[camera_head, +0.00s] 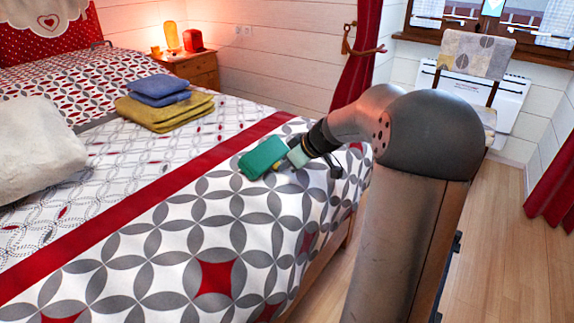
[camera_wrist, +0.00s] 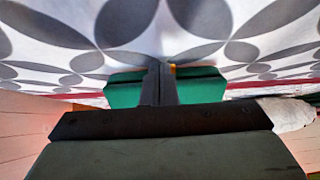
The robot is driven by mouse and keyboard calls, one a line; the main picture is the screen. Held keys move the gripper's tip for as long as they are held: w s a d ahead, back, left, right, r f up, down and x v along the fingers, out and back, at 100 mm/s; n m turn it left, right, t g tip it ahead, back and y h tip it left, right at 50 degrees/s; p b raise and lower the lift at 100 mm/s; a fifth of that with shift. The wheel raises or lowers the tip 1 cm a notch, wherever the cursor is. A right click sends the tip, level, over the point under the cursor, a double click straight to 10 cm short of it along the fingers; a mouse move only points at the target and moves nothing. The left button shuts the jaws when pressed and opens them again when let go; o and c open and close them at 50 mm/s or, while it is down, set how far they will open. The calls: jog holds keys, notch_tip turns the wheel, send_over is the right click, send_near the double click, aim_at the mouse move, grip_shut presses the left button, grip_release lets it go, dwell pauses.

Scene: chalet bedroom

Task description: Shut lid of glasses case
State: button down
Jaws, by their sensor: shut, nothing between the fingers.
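The green glasses case (camera_head: 262,157) lies on the patterned bedspread near the right edge of the bed. In the wrist view the green case (camera_wrist: 203,92) shows on both sides of my fingers, with a dark line running along it. A small orange-yellow bit shows beside the fingertips there. My gripper (camera_wrist: 160,68) is shut and empty, its dark fingers in front of the middle of the case. In the head view my gripper (camera_head: 284,162) is at the right end of the case. I cannot tell whether the fingers touch it, nor how far the lid stands open.
The bed (camera_head: 160,235) around the case is clear. Folded blue cloths (camera_head: 160,90) on yellow ones (camera_head: 165,112) lie farther back, and a pale pillow (camera_head: 40,150) lies at left. A wooden nightstand (camera_head: 195,68) with a lit lamp (camera_head: 171,36) stands behind.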

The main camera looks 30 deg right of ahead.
aim_at(274, 159)
jog(key=shift+w+a+f+b, duration=0.3)
jog(key=shift+w+f, duration=0.05)
jog(key=shift+w, duration=0.25)
notch_tip(274, 159, up, 4)
jog(key=shift+r+p, duration=0.1)
jog(key=shift+p, duration=0.9)
jog(key=s+d+f, duration=0.1)
jog(key=s, duration=0.2)
jog(key=s+d+f, duration=0.1)
jog(key=s, duration=0.1)
jog(key=s+d+f+p, duration=0.1)
jog(key=s+d, duration=0.1)
jog(key=s, duration=0.1)
jog(key=shift+s+d+f, duration=0.1)
jog(key=shift+s+f, duration=0.15)
jog(key=shift+s, duration=0.05)
